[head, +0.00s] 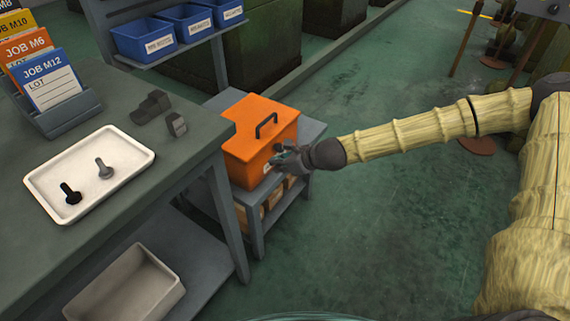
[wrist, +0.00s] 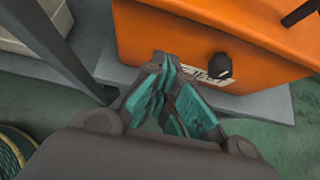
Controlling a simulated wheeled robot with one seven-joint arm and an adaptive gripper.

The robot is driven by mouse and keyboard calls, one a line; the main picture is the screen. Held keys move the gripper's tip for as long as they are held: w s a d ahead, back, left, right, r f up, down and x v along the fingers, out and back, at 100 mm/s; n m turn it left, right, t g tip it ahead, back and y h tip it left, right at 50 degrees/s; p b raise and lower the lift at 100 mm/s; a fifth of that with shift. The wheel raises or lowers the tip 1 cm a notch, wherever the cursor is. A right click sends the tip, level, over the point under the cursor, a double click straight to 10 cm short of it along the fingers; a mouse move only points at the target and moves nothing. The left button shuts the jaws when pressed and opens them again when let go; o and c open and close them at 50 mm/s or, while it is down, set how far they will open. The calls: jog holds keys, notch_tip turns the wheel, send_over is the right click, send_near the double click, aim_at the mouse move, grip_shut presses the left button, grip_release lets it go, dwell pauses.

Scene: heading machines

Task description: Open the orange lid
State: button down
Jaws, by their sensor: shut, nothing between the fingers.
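The orange lid (head: 259,116) tops an orange box (head: 249,165) on a low grey stand, and it looks closed. A dark bar handle (head: 267,125) stands on top of the lid. My gripper (head: 280,157) is at the box's front right side, below the lid's edge. In the wrist view my gripper (wrist: 172,75) is shut and empty, its teal finger pads pointing at the box's front face. There the orange box (wrist: 165,35) shows a dark knob (wrist: 218,66) and a pale label (wrist: 190,72) partly hidden by the fingers. I cannot tell whether the fingertips touch the box.
A grey workbench (head: 150,190) stands left of the box, with a white tray (head: 125,143) holding two bolts and a rack of job cards (head: 60,110). Blue bins (head: 145,40) sit on a shelf behind. Green floor (head: 370,220) is clear at right.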

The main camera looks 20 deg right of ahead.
jog(key=x, duration=0.4)
jog(key=shift+w+a+r, duration=0.15)
jog(key=shift+r, duration=1.8)
jog(key=shift+r+p, duration=0.1)
jog(key=shift+p, duration=0.2)
